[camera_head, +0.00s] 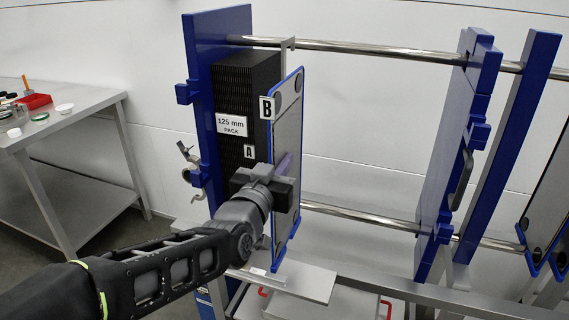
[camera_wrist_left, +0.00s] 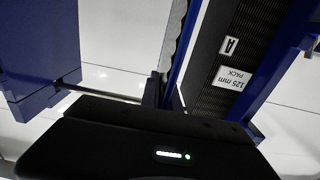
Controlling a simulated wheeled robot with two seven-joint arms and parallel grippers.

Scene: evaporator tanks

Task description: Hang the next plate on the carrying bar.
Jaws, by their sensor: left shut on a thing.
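The plate marked B (camera_head: 288,150) is a tall grey panel with a blue edge, upright beside the black plate pack (camera_head: 245,95) marked A and "125 mm". My left gripper (camera_head: 280,190) is shut on this plate at about mid-height. In the left wrist view the plate (camera_wrist_left: 178,45) shows as a narrow blue-edged strip beside the pack (camera_wrist_left: 212,80); the fingertips are mostly hidden. The carrying bar (camera_head: 370,51) runs across the top. My right gripper is out of view.
A blue end frame (camera_head: 199,90) stands left of the pack and a blue movable plate (camera_head: 445,170) stands to the right. A lower guide bar (camera_head: 360,216) runs between them. More plates (camera_head: 550,200) stand at the right edge. A steel table (camera_head: 75,127) is at left.

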